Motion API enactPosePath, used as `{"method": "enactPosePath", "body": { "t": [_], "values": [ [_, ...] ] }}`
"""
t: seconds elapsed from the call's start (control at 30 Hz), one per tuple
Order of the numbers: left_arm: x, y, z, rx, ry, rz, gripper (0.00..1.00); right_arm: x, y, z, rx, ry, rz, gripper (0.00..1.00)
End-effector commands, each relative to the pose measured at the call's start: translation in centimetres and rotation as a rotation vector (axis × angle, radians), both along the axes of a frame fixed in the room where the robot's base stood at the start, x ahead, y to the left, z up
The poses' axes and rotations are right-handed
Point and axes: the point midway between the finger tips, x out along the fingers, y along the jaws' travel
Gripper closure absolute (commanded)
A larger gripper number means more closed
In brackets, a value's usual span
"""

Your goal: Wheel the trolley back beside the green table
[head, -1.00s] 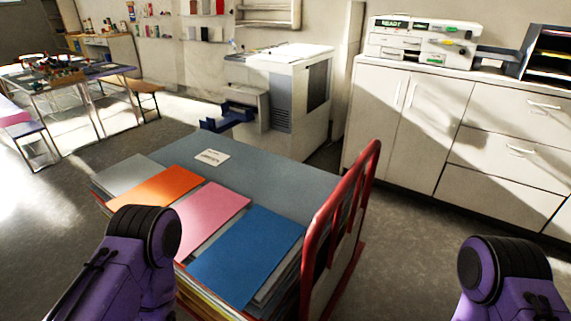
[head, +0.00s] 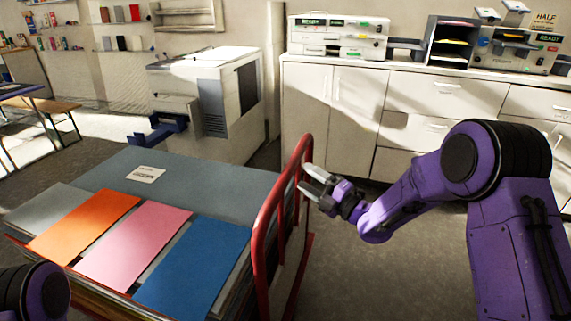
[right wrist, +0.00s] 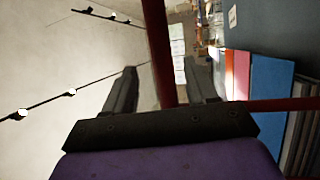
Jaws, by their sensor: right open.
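The trolley carries a flat stack of grey, orange, pink and blue sheets, and its red tubular handle (head: 266,232) stands upright at the stack's right side. My right gripper (head: 311,181) is open at the upper part of the handle, reaching in from the right. In the right wrist view, a red handle bar (right wrist: 160,50) runs between the two spread fingers; I cannot tell whether they touch it. My left gripper is out of view; only a purple and black part of that arm shows at bottom left. No green table is visible.
A white copier (head: 208,100) with a blue tray stands behind the trolley. White cabinets (head: 335,105) carrying machines line the back wall. Part of a table (head: 22,92) and a bench (head: 62,107) show at far left. Grey floor is clear between handle and cabinets.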

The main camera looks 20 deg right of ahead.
Motion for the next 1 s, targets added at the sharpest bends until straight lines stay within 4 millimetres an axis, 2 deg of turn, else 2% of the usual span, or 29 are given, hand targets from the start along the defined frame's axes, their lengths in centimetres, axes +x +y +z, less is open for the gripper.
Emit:
{"method": "enactPosePath", "body": {
  "t": [0.03, 0.2, 0.33, 0.5, 0.7, 0.73, 0.9, 1.0],
  "values": [
    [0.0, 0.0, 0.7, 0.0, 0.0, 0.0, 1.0, 0.9, 0.7, 0.6, 0.0, 0.0, 0.003, 0.43],
    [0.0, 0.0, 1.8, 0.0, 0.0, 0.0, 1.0, 4.1, 2.8, 1.2, 0.001, 0.003, 0.003, 0.43],
    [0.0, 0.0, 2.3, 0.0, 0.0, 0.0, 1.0, 5.9, 4.0, 1.4, 0.003, 0.005, 0.0, 0.43],
    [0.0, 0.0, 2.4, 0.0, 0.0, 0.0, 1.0, 6.9, 4.7, 1.5, 0.004, 0.005, 0.0, 0.43],
    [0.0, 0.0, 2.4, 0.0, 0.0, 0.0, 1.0, 7.0, 4.7, 1.4, 0.004, 0.007, 0.0, 0.43],
    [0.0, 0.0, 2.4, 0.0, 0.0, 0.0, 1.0, 7.0, 4.7, 1.4, 0.004, 0.007, 0.0, 0.46],
    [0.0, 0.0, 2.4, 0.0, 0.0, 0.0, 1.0, 6.9, 4.7, 1.4, 0.004, 0.007, 0.0, 1.0],
    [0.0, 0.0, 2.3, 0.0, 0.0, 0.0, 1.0, 6.9, 4.7, 1.4, 0.004, 0.007, 0.0, 1.0]
  ]
}}
